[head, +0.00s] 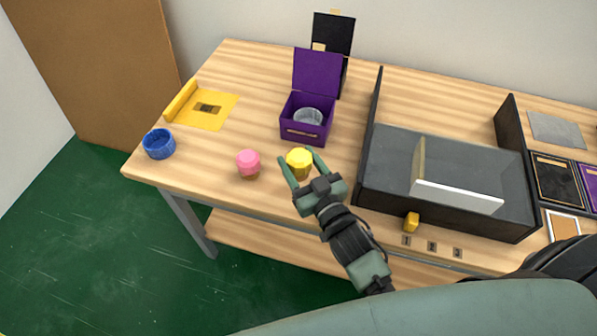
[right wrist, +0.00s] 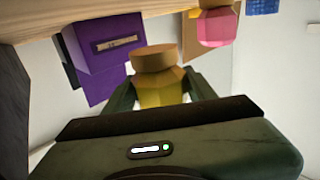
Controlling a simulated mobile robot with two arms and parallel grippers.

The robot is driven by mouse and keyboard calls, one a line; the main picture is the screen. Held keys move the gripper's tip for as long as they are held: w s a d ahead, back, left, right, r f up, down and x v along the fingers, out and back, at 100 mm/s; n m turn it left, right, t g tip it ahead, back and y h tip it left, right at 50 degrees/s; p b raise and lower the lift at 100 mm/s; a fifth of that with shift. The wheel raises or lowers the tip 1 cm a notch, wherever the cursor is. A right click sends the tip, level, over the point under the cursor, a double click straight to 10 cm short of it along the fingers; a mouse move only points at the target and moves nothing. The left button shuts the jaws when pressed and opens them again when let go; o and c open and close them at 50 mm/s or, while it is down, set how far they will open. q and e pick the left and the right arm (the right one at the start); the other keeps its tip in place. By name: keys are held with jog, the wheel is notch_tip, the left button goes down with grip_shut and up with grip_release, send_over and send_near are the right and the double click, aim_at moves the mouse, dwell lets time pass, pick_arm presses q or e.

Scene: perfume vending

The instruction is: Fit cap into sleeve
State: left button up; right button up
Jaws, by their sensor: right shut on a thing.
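My right gripper (head: 299,161) is shut on a faceted yellow cap (head: 300,155) near the table's front edge. In the right wrist view the yellow cap (right wrist: 162,92) sits between the two fingers, with its round wooden base (right wrist: 153,57) showing. I cannot tell whether it touches the table. A round grey, sleeve-like ring (head: 308,116) sits inside the open purple box (head: 304,132), behind the gripper. The box also shows in the right wrist view (right wrist: 108,62). A pink cap (head: 248,161) with a wooden base stands to the left of the yellow one. My left gripper is not in view.
A blue ring (head: 159,144) stands at the table's left edge. A yellow folded card (head: 213,113) lies behind it. A dark open-topped case (head: 450,207) with a white panel blocks the right side. The wooden table (head: 260,69) is clear behind the purple box's left side.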

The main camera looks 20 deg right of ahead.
aim_at(299, 173)
jog(key=shift+f, duration=2.2)
jog(key=shift+f, duration=0.25)
jog(key=o, duration=1.4)
